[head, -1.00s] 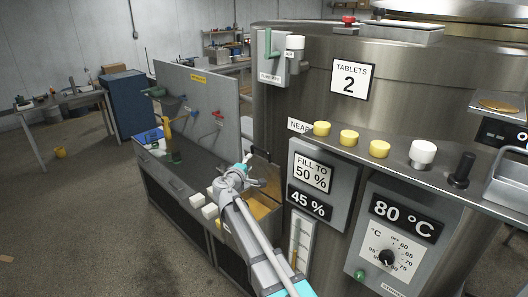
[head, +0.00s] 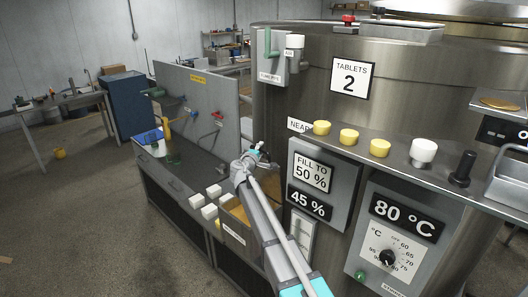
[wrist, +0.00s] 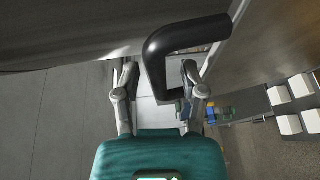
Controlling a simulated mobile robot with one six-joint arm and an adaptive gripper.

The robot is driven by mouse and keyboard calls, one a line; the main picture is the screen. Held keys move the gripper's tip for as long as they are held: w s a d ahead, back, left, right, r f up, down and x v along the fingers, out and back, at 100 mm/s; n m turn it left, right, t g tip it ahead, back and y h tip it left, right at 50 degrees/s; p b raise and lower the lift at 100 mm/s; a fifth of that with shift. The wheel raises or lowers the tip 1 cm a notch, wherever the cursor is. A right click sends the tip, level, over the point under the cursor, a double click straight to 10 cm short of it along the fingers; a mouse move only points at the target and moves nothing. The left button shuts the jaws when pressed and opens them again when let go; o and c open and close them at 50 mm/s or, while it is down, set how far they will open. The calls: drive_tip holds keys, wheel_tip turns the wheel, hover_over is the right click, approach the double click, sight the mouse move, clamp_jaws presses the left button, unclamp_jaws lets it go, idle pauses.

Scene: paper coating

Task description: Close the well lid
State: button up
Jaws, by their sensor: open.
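In the wrist view my gripper (wrist: 159,75) is open, with one finger on each side of a bent black handle (wrist: 158,58). I cannot tell whether either finger touches it. The handle appears to belong to a dark grey metal panel (wrist: 70,30) at the top left, probably the well lid; its angle is hard to judge. In the head view my gripper (head: 257,151) is small and partly hidden by my own arm, at the right end of the counter beside the big tank. The handle and the well opening are not clear there.
A tan-filled bin (head: 233,232) and several white blocks (head: 207,200) are by the counter (head: 170,180) below my arm. The steel tank (head: 440,90), with a shelf of yellow and white knobs, stands close on the right. Open floor (head: 80,220) lies left.

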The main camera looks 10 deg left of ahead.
clamp_jaws()
idle(0.3)
